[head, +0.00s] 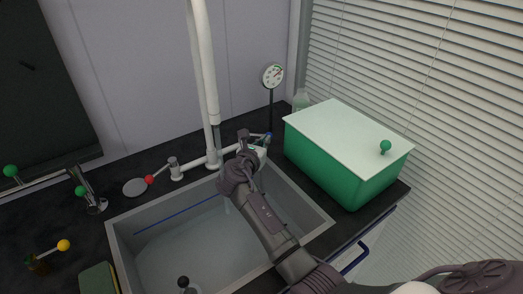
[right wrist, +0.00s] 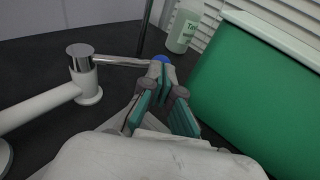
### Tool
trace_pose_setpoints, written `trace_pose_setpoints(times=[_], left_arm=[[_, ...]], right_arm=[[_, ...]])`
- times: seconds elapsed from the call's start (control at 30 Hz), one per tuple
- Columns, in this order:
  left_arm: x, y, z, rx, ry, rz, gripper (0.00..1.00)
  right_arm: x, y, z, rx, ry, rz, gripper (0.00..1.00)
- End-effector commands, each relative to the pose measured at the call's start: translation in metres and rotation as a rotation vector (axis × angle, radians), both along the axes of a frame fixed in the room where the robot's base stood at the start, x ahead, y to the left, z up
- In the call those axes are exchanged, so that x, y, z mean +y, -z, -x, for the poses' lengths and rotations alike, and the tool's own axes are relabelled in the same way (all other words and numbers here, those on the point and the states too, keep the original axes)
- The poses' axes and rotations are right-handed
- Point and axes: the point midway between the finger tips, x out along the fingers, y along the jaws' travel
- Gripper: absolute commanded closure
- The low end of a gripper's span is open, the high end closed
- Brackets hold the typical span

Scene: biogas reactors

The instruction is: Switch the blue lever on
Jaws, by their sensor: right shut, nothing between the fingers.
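The blue lever is a chrome rod with a blue ball end (head: 268,135), on a valve at the right end of the white pipe. In the right wrist view its blue ball (right wrist: 163,59) shows just beyond my fingertips, and its rod (right wrist: 122,62) runs left to the chrome valve cap (right wrist: 80,55). My right gripper (head: 261,149) is shut and empty, with its fingertips (right wrist: 158,80) close to the ball. I cannot tell whether they touch it. My left gripper is not in view.
A grey sink basin (head: 117,236) lies below my right arm. A green box (head: 340,180) with a pale lid stands close on the right. A dial gauge (head: 273,76) and a bottle (right wrist: 183,30) stand behind. A red-ball lever (head: 149,179) sits left of the white pipe (head: 203,70).

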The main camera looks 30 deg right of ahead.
Motion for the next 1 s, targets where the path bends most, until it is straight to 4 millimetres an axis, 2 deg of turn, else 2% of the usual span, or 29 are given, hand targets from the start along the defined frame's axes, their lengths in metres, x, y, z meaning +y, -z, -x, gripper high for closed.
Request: trace_pose_setpoints(times=[0.33, 0.7, 0.83, 1.0], left_arm=[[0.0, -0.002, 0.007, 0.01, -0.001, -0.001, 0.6], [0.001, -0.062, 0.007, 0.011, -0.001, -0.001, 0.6], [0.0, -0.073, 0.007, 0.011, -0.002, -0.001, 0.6], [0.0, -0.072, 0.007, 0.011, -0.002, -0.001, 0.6]], right_arm=[[-0.001, -0.002, 0.0, 0.001, -0.004, 0.001, 1.0], [-0.017, -0.009, -0.01, 0.004, -0.2, 0.007, 1.0], [-0.022, -0.005, -0.016, 0.003, -0.25, 0.004, 1.0], [-0.025, 0.0, -0.02, 0.001, -0.249, -0.001, 1.0]])
